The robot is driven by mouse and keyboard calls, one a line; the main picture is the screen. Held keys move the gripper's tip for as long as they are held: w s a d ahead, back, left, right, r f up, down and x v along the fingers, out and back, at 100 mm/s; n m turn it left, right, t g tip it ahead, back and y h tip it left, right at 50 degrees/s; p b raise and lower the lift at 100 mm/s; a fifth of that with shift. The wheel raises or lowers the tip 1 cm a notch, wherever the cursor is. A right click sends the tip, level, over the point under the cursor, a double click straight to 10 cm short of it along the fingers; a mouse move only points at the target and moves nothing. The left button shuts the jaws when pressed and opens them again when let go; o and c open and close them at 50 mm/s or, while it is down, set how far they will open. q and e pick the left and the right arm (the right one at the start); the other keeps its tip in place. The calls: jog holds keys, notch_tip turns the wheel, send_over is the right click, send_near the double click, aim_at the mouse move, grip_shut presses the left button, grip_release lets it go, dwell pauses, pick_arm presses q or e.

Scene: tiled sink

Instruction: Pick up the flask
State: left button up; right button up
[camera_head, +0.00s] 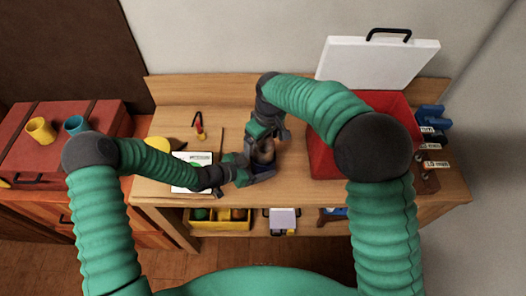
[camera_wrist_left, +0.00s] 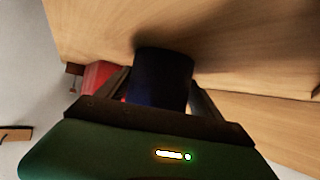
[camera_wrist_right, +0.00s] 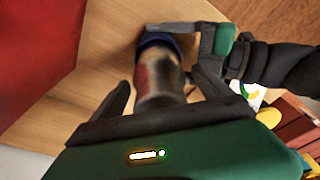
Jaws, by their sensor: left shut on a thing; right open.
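The flask (camera_head: 266,153) stands upright on the wooden workbench, partly hidden by my grippers. The right wrist view shows its dark metallic body with a reddish patch (camera_wrist_right: 160,75) and a dark blue base. The left wrist view shows the dark blue part (camera_wrist_left: 163,78) between the fingers. My left gripper (camera_head: 262,172) is shut on the flask low down, from the left side. My right gripper (camera_head: 268,140) is open, with its fingers on either side of the flask's upper part; whether they touch it I cannot tell.
A red box (camera_head: 322,150) with a raised white lid (camera_head: 378,62) stands close on the right. A white paper (camera_head: 185,182) and a small red-handled tool (camera_head: 199,128) lie left.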

pick_arm(q)
jog(key=shift+r, duration=0.1)
pick_arm(e)
jog(key=shift+r, duration=0.1)
grip_shut()
dwell(0.3)
jog(key=shift+r, duration=0.1)
notch_tip(320, 180, up, 10)
jog(key=shift+f, duration=0.1)
pick_arm(q)
jog(key=o, duration=1)
jog(key=shift+o, duration=0.2)
jog(key=v, duration=1.1)
jog(key=shift+s+a, duration=0.15)
jog(key=shift+a, duration=0.1)
pick_arm(e)
jog(key=shift+s, duration=0.1)
pick_arm(q)
jog(key=shift+s+a+r, duration=0.1)
jog(key=shift+s+a, duration=0.05)
